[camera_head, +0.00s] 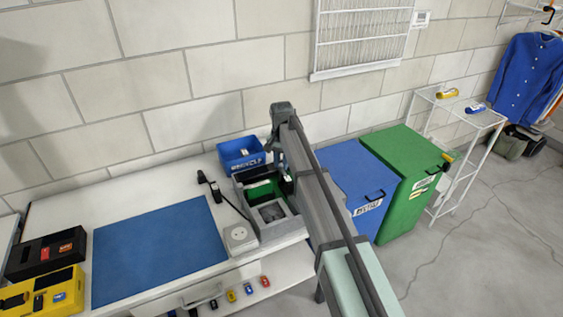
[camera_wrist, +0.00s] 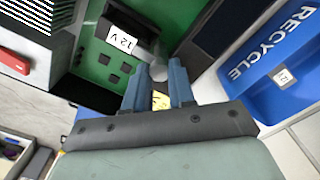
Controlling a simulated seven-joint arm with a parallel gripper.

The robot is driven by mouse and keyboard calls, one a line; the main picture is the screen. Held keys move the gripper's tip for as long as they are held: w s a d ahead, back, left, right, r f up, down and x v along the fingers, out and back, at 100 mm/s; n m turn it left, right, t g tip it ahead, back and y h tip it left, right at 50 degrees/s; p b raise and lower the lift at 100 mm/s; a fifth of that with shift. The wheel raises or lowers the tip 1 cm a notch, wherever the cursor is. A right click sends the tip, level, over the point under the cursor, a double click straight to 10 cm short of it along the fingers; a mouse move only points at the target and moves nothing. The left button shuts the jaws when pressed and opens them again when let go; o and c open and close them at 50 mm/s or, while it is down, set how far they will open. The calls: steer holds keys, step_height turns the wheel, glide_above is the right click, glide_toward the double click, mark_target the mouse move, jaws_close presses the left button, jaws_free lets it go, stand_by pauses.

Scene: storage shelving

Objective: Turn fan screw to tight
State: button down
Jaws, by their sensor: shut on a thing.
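My gripper (camera_wrist: 158,70) has two blue fingers, close together above the open unit with a green board (camera_wrist: 105,62). A small grey round piece, apparently the fan screw (camera_wrist: 158,72), sits between the fingertips, and the fingers are shut on it. Its mark or tightness cannot be read. A small yellow label (camera_wrist: 160,100) shows between the fingers. In the head view the open grey unit (camera_head: 268,232) stands at the right end of the table, with a dark round fan-like part (camera_head: 271,212) at its front. My arm hides part of the unit and the gripper's contact.
A box marked 12V (camera_wrist: 123,42) sits on the board. A blue recycle box (camera_head: 241,155) stands behind the unit. A white socket block (camera_head: 239,238) and a black cable device (camera_head: 208,186) lie left. A blue mat (camera_head: 160,250) is clear. Blue (camera_head: 360,185) and green (camera_head: 412,165) bins stand right.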

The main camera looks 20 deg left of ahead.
mark_target(281, 165)
steer(key=c, duration=0.9)
jaws_free()
steer(key=shift+c, duration=0.2)
step_height(281, 165, up, 14)
